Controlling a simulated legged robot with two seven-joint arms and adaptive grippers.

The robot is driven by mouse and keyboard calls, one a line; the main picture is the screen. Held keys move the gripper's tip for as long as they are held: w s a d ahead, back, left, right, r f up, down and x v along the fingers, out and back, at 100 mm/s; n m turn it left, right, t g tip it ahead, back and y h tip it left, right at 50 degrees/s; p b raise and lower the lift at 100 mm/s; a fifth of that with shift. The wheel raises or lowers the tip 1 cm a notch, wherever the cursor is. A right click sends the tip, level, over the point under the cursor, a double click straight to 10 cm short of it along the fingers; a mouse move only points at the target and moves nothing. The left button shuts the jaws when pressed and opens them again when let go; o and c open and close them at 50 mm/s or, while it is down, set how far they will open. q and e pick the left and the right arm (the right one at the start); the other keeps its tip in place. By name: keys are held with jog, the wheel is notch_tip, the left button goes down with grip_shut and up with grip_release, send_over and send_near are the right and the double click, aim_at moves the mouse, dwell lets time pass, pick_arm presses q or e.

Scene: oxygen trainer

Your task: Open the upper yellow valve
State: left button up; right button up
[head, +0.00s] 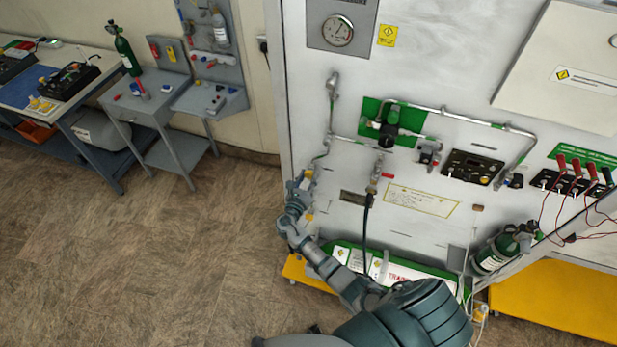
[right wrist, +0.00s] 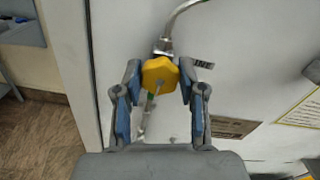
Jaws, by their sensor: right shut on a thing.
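A yellow valve knob (right wrist: 160,74) with several lobes faces me in the right wrist view, at the lower end of a bent metal pipe. My right gripper (right wrist: 160,82) has one finger on each side of the knob and is shut on it. In the head view my right gripper (head: 304,182) is at the left part of the white panel, below the thin pipe, and largely covers the knob. I cannot tell from the wrist view how far the knob is turned. My left gripper is not in view.
The white panel (head: 450,160) carries a pressure gauge (head: 337,30), metal pipes, a green-backed regulator (head: 390,122) and red-handled plugs. A black hose (head: 364,235) hangs right of my arm. Benches stand at the back left, and the brown floor (head: 150,270) is clear.

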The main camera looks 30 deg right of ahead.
jog(key=shift+s+f, duration=0.15)
jog(key=shift+f, duration=0.25)
jog(key=o, duration=1.1)
jog(key=shift+o, duration=0.2)
jog(key=shift+w+r, duration=0.1)
jog(key=shift+w, duration=0.1)
jog(key=shift+s+a+r, duration=0.1)
jog(key=v, duration=1.1)
jog(key=shift+a, duration=0.4)
jog(key=shift+s, duration=0.15)
